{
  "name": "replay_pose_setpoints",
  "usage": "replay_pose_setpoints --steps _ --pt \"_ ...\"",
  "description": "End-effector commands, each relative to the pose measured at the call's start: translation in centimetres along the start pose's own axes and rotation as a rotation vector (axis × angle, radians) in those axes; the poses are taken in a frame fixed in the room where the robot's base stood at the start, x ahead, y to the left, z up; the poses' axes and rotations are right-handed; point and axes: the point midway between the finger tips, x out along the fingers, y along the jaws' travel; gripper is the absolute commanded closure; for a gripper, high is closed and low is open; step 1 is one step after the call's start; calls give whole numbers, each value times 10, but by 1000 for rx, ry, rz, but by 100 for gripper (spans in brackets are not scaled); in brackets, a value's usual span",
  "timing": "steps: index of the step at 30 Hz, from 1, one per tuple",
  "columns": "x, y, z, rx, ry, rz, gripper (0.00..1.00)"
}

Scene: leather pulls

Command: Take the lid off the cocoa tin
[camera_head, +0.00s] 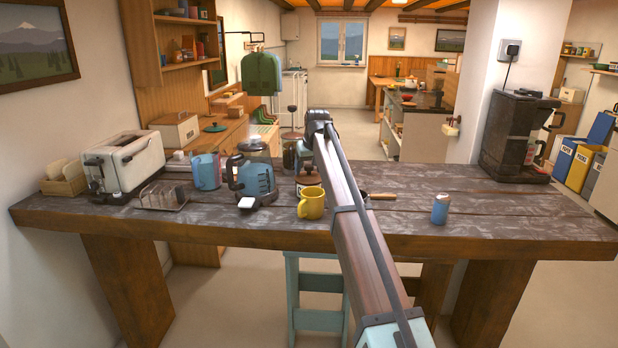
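I cannot pick out the cocoa tin for certain, as no label is readable. A small container with a brown top and a knob (308,179) stands behind the yellow mug (311,203), near my arm. The mug hides its lower part, and I cannot tell if its lid is seated. A small blue can with a pale top (440,209) stands upright at the front right of the worktop. My arm reaches from the bottom right over the worktop to a joint above the middle. My gripper is hidden behind the arm, so its opening and any contact are not visible.
The wooden worktop (400,222) holds a toaster (125,164), a rack (163,196), a blue mug (206,171) and a blue kettle (254,178) on the left. A dark pan-like item (381,196) lies beside my arm. A coffee maker (516,135) stands back right. The right middle is mostly clear.

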Motion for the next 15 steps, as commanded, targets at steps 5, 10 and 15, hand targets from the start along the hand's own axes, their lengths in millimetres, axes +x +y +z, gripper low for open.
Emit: replay_pose_setpoints --steps 5,10,15 --pt "3 0 3 0 -7 0 59" --pt "4 0 4 0 -9 0 76" --pt "5 0 4 0 -11 0 92"
